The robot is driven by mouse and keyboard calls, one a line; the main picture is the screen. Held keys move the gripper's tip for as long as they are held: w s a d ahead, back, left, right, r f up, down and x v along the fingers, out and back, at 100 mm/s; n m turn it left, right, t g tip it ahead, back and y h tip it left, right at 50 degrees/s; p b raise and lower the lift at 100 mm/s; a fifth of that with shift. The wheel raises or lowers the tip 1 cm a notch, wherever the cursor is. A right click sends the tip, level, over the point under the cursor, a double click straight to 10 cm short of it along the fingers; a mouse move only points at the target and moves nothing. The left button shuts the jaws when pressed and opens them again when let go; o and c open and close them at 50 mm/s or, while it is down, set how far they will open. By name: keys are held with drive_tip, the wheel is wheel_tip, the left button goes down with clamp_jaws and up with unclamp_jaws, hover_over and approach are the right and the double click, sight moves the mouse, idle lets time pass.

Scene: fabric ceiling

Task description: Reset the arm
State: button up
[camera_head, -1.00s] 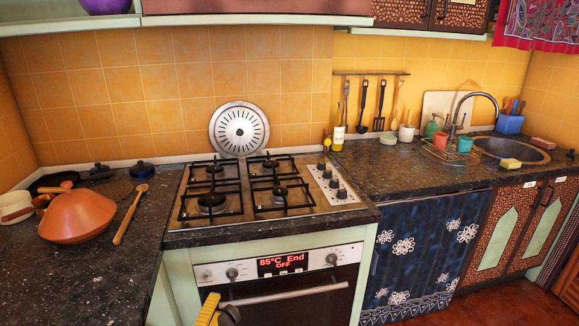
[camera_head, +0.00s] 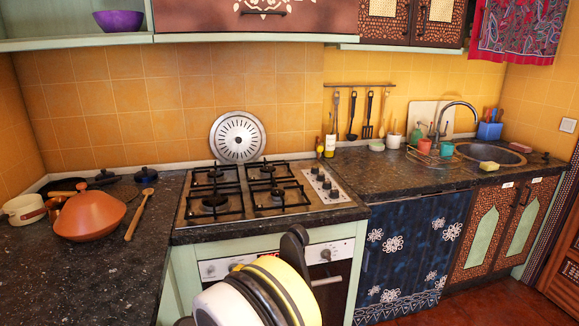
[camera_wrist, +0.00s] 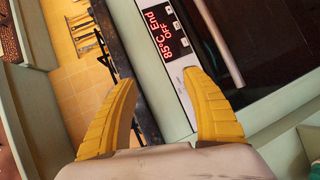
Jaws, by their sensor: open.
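My gripper (camera_wrist: 160,77) shows in the wrist view with its two yellow fingers spread apart and nothing between them. It faces the oven front (camera_wrist: 175,50), which appears tilted in that view. In the head view my folded arm (camera_head: 275,293), with yellow, white and black parts, stands at the bottom centre in front of the oven and hides part of its panel and door. I cannot make out the fingers in the head view.
A gas hob (camera_head: 262,193) sits in the dark counter (camera_head: 65,270). An orange tagine (camera_head: 88,217) and a wooden spoon (camera_head: 140,214) lie left of it. A sink (camera_head: 488,153) is at the right. Upper cabinets (camera_head: 255,22) overhang the counter. Red floor (camera_head: 480,305) is clear at lower right.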

drive_tip(key=s+d+r+m+g, duration=0.3)
drive_tip(key=d+r, duration=0.4)
drive_tip(key=d, duration=0.4)
drive_tip(key=s+d+r+m+g, duration=0.2)
drive_tip(key=s+d+r+m, duration=0.1)
drive_tip(key=d+r, duration=0.65)
drive_tip(key=s+d+m+y, duration=0.1)
drive_tip(key=s+d, duration=0.3)
drive_tip(key=s, duration=0.4)
drive_tip(key=s+d+m+g+y, duration=0.1)
drive_tip(key=s+d+m+y, duration=0.1)
drive_tip(key=s, duration=0.6)
drive_tip(key=s+d+m+g+y, duration=0.1)
drive_tip(key=s+d+m, duration=0.3)
drive_tip(key=s+d, duration=0.3)
drive_tip(key=shift+s+f, duration=0.3)
drive_tip(key=shift+s, duration=0.65)
